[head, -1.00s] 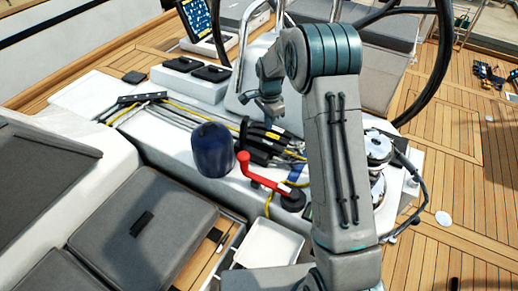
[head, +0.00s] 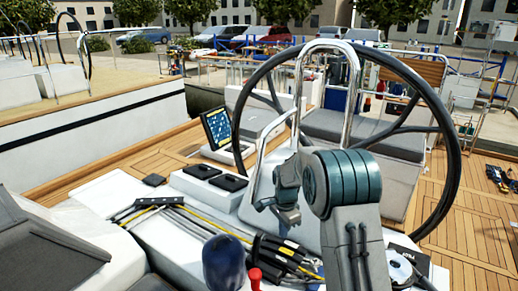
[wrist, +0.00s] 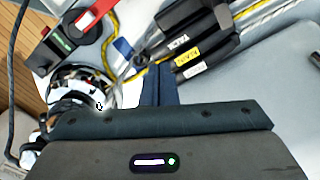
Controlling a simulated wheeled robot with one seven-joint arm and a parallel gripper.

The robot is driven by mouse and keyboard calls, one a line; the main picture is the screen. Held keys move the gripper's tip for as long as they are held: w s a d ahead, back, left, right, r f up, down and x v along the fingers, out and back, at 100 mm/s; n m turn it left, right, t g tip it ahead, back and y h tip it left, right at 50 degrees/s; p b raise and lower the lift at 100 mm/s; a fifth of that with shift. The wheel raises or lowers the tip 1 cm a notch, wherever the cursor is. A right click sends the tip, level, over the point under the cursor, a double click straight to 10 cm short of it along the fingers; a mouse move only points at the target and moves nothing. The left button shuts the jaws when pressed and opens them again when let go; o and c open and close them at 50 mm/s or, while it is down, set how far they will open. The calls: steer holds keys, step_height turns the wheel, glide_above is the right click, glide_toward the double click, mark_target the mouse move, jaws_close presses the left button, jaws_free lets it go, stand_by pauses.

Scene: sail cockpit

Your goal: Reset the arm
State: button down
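My arm is bent, with its elbow high in the head view. My gripper (head: 289,218) hangs over the white cockpit console (head: 95,205), to the left of the elbow. In the wrist view its two dark fingers (wrist: 160,85) lie side by side, shut, with nothing visible between them. The black rope clutches (wrist: 195,45) are in front of the fingers in the wrist view, and they show below the gripper in the head view (head: 285,255). I cannot tell the exact gap between them and the fingers.
A dark blue cylinder (head: 224,263) and a red handle (head: 255,278) stand near the clutches. A chrome winch (wrist: 80,85) is beside the fingers in the wrist view. A large steering wheel (head: 451,120) and steel rail (head: 300,85) rise behind my arm. Ropes (head: 195,222) cross the console.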

steer(key=s+d+r+n+t, duration=0.1)
steer(key=s+d+r+n, duration=0.15)
steer(key=s+r, duration=0.5)
steer(key=s+d+r+n+t, duration=0.1)
steer(key=s+r+n, duration=0.2)
steer(key=s+r, duration=0.45)
steer(key=s+d+r+n+t, duration=0.1)
steer(key=s+n, duration=0.6)
steer(key=s, duration=1.1)
steer(key=shift+d+r+t, duration=0.4)
steer(key=shift+d, duration=0.3)
